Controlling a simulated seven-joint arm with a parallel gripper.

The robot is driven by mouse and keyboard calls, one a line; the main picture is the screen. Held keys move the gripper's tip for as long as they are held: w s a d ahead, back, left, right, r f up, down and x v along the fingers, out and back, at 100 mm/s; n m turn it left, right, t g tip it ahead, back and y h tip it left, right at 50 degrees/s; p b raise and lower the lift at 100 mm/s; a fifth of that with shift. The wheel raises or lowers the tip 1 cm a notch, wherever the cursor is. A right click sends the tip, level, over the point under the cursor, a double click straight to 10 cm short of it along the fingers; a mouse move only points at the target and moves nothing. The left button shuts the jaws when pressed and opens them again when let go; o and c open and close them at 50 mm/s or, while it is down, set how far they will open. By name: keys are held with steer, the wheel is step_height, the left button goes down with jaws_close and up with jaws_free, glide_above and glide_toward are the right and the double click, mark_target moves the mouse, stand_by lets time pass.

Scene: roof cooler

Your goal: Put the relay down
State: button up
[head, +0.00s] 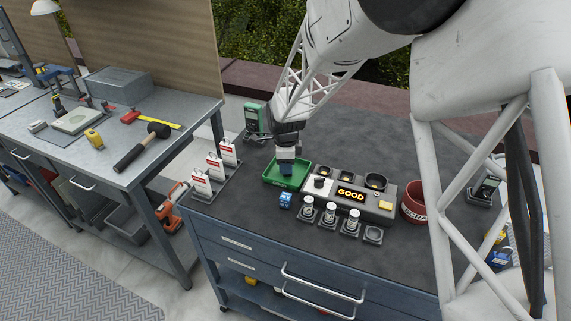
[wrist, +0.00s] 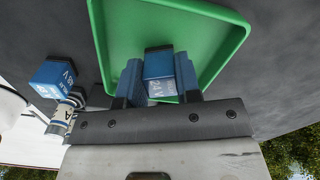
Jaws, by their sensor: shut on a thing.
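My gripper (head: 286,156) points down over the green tray (head: 268,181) on the dark bench top. In the wrist view its two blue fingers (wrist: 160,82) are shut on a blue relay (wrist: 159,66) with a dark top and a "24V" label. The green tray (wrist: 205,22) lies behind the held relay there. I cannot tell whether the relay touches the tray floor. A second blue relay (head: 285,200), marked "48V" in the wrist view (wrist: 52,76), stands on the bench outside the tray's front edge.
A grey tester (head: 385,213) with a lit "GOOD" display stands right of the tray. Several small holders with glass-like parts (head: 329,212) stand in front. Red-and-white tags (head: 214,166) stand at left, a green meter (head: 257,121) behind, and a red bin (head: 414,203) at right.

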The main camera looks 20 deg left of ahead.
steer(key=shift+f, duration=0.15)
steer(key=o, duration=1)
step_height(320, 180, up, 12)
stand_by(0.3)
stand_by(0.8)
